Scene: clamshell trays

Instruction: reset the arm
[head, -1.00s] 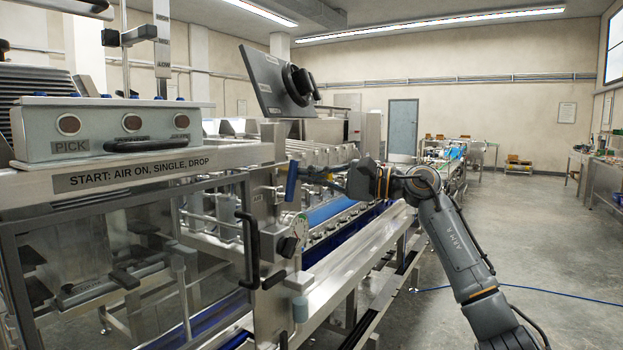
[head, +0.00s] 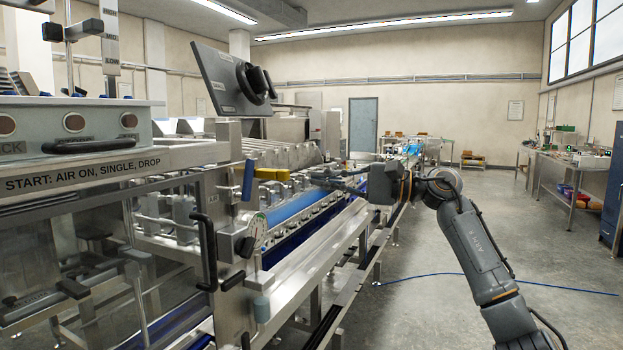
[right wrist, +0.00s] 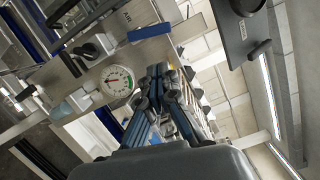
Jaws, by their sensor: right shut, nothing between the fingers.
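My right arm comes in from the lower right in the head view. Its dark gripper (head: 314,177) points left toward the machine, in front of the metal rail. The fingers are together and hold nothing. In the right wrist view the closed fingers (right wrist: 158,76) reach up from the bottom of the picture, with clear space around the tips. A blue handle (head: 248,180) and a yellow handle (head: 272,174) on the machine lie left of the fingertips, apart from them in the picture. My left gripper is not in view.
The steel machine with its button box (head: 75,130) fills the left side. A tilted screen panel (head: 222,80) and a round pressure gauge (right wrist: 117,82) are near the arm. The floor (head: 420,250) on the right is open, with a blue hose (head: 470,276) across it.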

